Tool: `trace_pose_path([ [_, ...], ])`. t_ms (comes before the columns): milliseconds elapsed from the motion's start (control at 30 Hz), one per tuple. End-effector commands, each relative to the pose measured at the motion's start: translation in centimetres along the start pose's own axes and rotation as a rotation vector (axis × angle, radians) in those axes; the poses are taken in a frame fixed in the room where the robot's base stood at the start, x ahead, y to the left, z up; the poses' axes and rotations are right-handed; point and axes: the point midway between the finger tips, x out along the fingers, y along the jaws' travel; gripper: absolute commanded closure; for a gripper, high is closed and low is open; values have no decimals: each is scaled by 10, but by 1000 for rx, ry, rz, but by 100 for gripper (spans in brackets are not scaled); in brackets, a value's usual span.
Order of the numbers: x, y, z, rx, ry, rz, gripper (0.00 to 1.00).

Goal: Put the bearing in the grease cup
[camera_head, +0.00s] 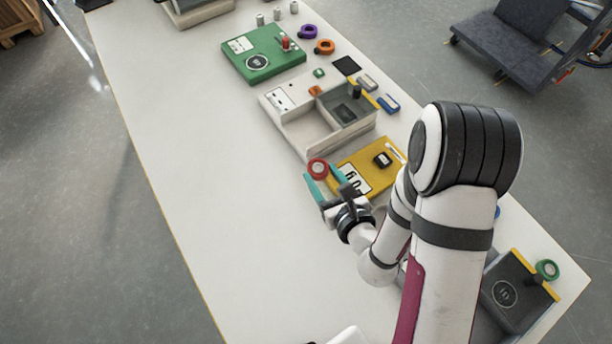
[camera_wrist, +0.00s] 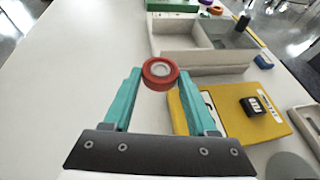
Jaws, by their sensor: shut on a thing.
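The bearing, a red ring with a pale metal centre (camera_head: 318,168), is held between the teal fingertips of my gripper (camera_head: 322,176). In the wrist view the bearing (camera_wrist: 160,71) sits between the ends of both fingers (camera_wrist: 158,78), which are shut on it. It is held over the white table, left of the yellow box and just in front of the white tray. I cannot surely tell which thing is the grease cup. A round grey shape (camera_wrist: 290,166) is partly cut off at the lower right of the wrist view.
The yellow box (camera_head: 358,178) carries a black block (camera_head: 382,159). The white tray (camera_head: 292,132) has a grey compartment. A green box (camera_head: 262,58), purple ring (camera_head: 308,31) and orange ring (camera_head: 324,46) lie farther back. A dark bin (camera_head: 512,300) is at lower right. The table's left side is clear.

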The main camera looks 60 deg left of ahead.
Motion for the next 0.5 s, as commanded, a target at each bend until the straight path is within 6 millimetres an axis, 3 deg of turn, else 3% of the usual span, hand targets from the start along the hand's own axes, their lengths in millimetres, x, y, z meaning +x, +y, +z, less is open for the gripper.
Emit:
trace_pose_path([
  [100, 27, 28, -10, -4, 0, 7, 100],
  [200, 40, 39, -15, -2, -1, 3, 100],
  [500, 60, 42, -53, 1, -2, -1, 100],
])
